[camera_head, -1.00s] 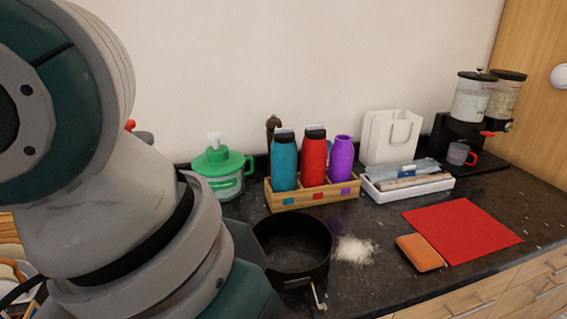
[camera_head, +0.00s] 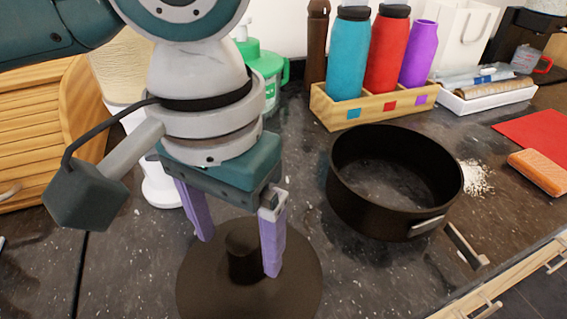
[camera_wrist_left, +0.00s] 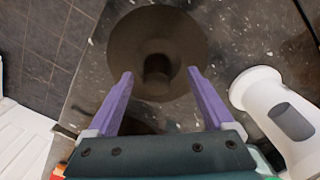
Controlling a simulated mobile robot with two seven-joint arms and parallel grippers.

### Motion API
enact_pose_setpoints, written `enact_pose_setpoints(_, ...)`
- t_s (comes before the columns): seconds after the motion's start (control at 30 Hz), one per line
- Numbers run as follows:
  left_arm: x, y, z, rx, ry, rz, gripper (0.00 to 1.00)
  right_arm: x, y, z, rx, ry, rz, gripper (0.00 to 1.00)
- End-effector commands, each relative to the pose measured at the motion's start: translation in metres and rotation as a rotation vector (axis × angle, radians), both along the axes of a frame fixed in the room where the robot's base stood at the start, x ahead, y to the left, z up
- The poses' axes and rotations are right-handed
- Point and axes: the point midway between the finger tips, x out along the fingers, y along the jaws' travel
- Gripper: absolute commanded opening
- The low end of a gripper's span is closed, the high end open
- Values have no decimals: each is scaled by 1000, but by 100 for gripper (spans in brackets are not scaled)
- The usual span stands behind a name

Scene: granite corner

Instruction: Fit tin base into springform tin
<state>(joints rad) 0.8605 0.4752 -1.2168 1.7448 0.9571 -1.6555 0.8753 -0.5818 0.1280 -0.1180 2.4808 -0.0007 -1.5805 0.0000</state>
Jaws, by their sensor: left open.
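The tin base (camera_head: 200,295) is a dark brown round disc with a short upright knob (camera_head: 243,262), lying flat on the counter. The springform tin (camera_head: 395,190) is a dark, open, empty-looking ring to its right, with a latch (camera_head: 465,245) at its front right. My left gripper (camera_head: 238,256) points down over the base, its purple fingers open with the knob between their tips in the head view. The left wrist view shows the disc (camera_wrist_left: 190,40) and the knob between the open fingers (camera_wrist_left: 160,73). Contact with the knob cannot be told. My right gripper is not in view.
A wooden crate (camera_head: 335,115) with bottles stands behind the tin. White powder (camera_head: 476,178) and an orange sponge (camera_head: 540,171) lie right of it. A white appliance (camera_head: 160,185) stands behind my left gripper. Bare counter separates base and tin.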

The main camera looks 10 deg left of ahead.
Motion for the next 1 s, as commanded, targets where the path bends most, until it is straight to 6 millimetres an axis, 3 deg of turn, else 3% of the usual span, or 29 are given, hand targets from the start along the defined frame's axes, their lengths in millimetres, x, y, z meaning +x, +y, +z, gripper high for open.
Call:
enact_pose_setpoints(0.23,2,-6,-39,1,1,1,86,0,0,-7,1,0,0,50)
enact_pose_setpoints(0.57,2,-6,-46,0,-1,-2,85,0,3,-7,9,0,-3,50)
enact_pose_setpoints(1.0,2,-6,-46,0,-1,-2,36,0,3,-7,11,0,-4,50)
